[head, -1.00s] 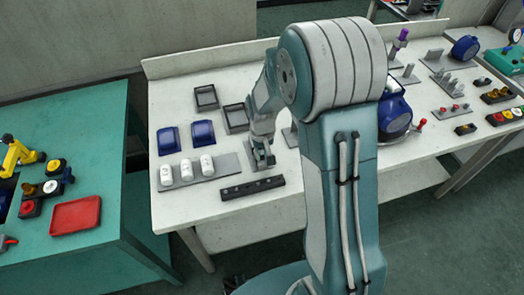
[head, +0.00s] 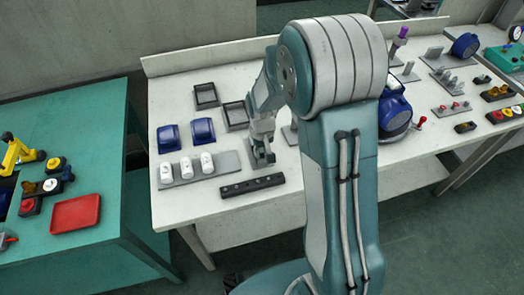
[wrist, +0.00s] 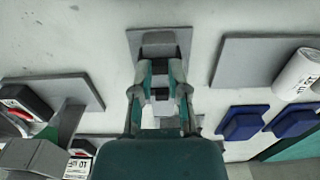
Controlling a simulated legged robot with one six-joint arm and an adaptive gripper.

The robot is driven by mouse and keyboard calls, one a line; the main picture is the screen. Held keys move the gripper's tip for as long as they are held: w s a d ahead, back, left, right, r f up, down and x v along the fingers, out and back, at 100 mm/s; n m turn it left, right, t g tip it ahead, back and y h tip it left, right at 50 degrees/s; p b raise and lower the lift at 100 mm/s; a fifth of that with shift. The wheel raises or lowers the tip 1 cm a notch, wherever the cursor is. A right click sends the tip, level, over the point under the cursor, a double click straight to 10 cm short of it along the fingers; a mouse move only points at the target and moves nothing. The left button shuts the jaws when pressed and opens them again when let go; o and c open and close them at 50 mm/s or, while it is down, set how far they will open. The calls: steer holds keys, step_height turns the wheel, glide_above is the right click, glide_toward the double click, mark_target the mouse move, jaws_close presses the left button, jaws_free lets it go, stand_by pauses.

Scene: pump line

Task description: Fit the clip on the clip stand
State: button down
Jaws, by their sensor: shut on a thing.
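My gripper (head: 263,158) is low over the near left part of the white workbench. In the wrist view my gripper (wrist: 160,78) is shut on a small grey piece, the clip (wrist: 160,67), which the fingers largely cover. A flat grey plate with a raised grey block, seemingly the clip stand (wrist: 136,36), lies just ahead of the fingertips. In the head view my gripper hides much of this plate. I cannot tell whether the clip touches the block.
A grey plate with white cylinders (head: 205,164) and a black bar (head: 252,186) lie close to my gripper. Blue covers (head: 202,131) and dark open frames (head: 206,96) lie behind. A blue pump body (head: 396,112) stands to the right. A teal table is at left.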

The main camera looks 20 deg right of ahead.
stand_by(0.6)
steer(key=c, duration=0.6)
jaws_free()
steer(key=shift+o, duration=0.2)
steer(key=shift+r, duration=3)
step_height(320, 180, up, 12)
